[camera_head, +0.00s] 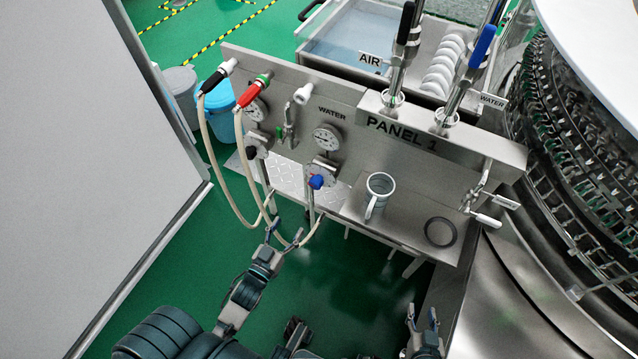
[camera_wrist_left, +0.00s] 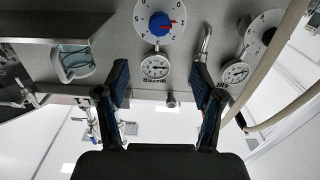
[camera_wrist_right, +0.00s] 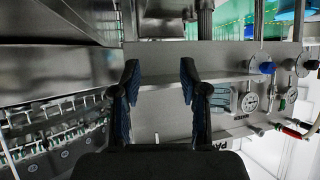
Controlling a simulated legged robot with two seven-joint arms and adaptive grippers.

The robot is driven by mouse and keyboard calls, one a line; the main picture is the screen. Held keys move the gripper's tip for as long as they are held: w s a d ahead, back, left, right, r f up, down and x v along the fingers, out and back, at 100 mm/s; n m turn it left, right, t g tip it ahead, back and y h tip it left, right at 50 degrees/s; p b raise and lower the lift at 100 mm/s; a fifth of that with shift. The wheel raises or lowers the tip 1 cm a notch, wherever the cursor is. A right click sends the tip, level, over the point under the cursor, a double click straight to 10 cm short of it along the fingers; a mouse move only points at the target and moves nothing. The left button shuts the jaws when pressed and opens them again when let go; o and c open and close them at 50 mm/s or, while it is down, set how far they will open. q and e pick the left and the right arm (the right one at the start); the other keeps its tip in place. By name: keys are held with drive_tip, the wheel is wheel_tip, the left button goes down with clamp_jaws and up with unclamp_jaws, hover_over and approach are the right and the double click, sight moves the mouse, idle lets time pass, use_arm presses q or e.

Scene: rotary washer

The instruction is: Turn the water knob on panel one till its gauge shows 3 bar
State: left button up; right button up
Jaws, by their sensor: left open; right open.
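The blue water knob (camera_head: 316,181) sits on a round white dial on the steel panel one (camera_head: 370,150), below the water gauge (camera_head: 327,138). The left wrist view shows the knob (camera_wrist_left: 160,24) and gauge (camera_wrist_left: 155,67) upside down; the knob has a red pointer. The gauge reading is too small to tell. My left gripper (camera_head: 283,230) is open and empty, below and left of the knob, apart from it. Its fingers (camera_wrist_left: 158,80) frame the gauge in its wrist view. My right gripper (camera_head: 423,315) is open and empty, low in front of the panel; its wrist view also shows it (camera_wrist_right: 158,78).
A metal mug (camera_head: 378,194) and a dark ring (camera_head: 440,232) rest on the panel's shelf. Hoses (camera_head: 215,165) hang near my left gripper. A black knob (camera_head: 251,153) is to the left. The rotary washer (camera_head: 580,150) stands on the right; a white wall (camera_head: 90,150) on the left.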

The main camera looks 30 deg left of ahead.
sight(314, 186)
use_arm(q)
drive_tip(key=w, duration=0.5)
drive_tip(key=w+b, duration=0.1)
drive_tip(key=w, duration=0.4)
drive_tip(key=w+b, duration=0.1)
drive_tip(key=w, duration=0.5)
drive_tip(key=shift+d, duration=0.25)
drive_tip(key=shift+w+r+b, duration=0.1)
drive_tip(key=shift+w+b, duration=0.25)
drive_tip(key=shift+w, duration=0.3)
use_arm(e)
drive_tip(key=w+a+r+t+y, duration=0.1)
drive_tip(key=w+a+r+t, duration=0.1)
drive_tip(key=r+t, duration=0.3)
drive_tip(key=shift+w+r+t+y, duration=0.35)
drive_tip(key=shift+w+r, duration=0.4)
drive_tip(key=shift+r, duration=0.3)
use_arm(q)
drive_tip(key=c, duration=1.1)
use_arm(e)
drive_tip(key=shift+w, duration=0.1)
